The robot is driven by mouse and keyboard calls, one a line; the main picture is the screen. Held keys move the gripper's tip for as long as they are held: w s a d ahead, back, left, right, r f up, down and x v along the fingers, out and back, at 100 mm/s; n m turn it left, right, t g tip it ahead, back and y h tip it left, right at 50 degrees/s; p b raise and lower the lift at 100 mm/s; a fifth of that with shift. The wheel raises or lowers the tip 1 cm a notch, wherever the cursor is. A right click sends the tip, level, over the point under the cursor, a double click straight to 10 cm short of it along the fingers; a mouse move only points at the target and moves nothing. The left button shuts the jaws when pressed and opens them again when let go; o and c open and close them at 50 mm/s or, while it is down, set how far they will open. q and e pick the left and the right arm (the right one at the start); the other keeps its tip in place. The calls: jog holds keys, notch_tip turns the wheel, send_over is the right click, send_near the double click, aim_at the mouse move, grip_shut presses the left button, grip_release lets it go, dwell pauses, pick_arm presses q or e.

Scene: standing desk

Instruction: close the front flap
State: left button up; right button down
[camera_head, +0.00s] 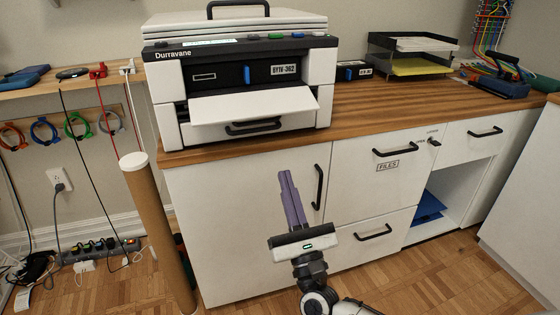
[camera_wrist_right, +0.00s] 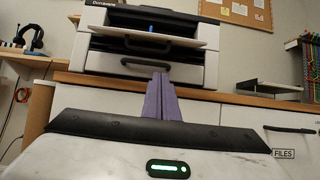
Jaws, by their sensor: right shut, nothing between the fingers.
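The front flap (camera_head: 252,105) of the white and black Durravane printer (camera_head: 172,85) is folded down and sticks out toward me, with a dark opening above it. A blue latch (camera_head: 246,75) sits on the black panel above the flap. The flap (camera_wrist_right: 142,36) also shows edge-on in the right wrist view, above a drawer with a black handle. My right gripper (camera_head: 284,178) has its purple fingers together and empty. It points up, below the flap and apart from it, before the white cabinet door. My left gripper is not in view.
The printer stands on a wooden desktop (camera_head: 370,100) over white cabinets with black handles (camera_head: 319,187). A tall cardboard tube (camera_head: 158,225) stands left of the cabinet. A paper tray (camera_head: 412,55) and a blue stapler-like tool (camera_head: 495,87) lie to the right.

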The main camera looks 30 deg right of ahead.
aim_at(272, 120)
jog(key=w+r, duration=0.2)
jog(key=w+d+r, duration=0.1)
jog(key=w+r, duration=0.1)
jog(key=r, duration=0.1)
jog(key=w+r+p, duration=0.1)
jog(key=w+r, duration=0.2)
jog(key=shift+d, duration=0.3)
jog(key=shift+s+r, duration=0.3)
jog(key=shift+r, duration=0.3)
